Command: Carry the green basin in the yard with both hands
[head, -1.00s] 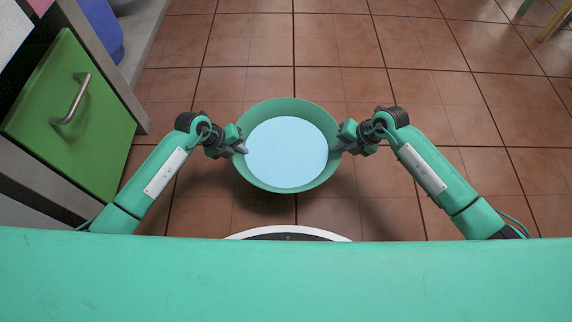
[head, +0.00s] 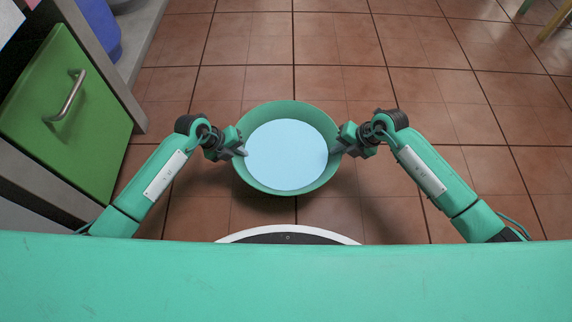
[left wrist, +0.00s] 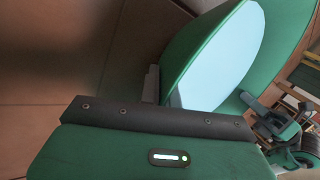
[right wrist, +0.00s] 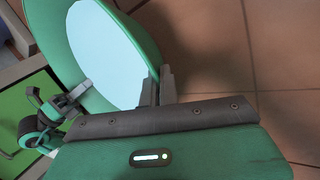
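The green basin (head: 287,108) is held between my two arms above the tiled floor, with a flat light-blue surface filling its inside. My left gripper (head: 240,150) is at the basin's left rim and my right gripper (head: 336,149) is at its right rim. In the left wrist view the basin (left wrist: 205,50) passes by the finger, and the fingers look closed on its wall. In the right wrist view the fingers (right wrist: 157,90) stand on both sides of the basin's wall (right wrist: 140,45). The basin looks about level.
A cabinet with a green drawer (head: 65,115) and metal handle (head: 66,97) stands close on the left. A blue container (head: 97,28) is beyond it. Chair or table legs (head: 552,22) show at the far right. The tiled floor (head: 330,40) ahead is clear.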

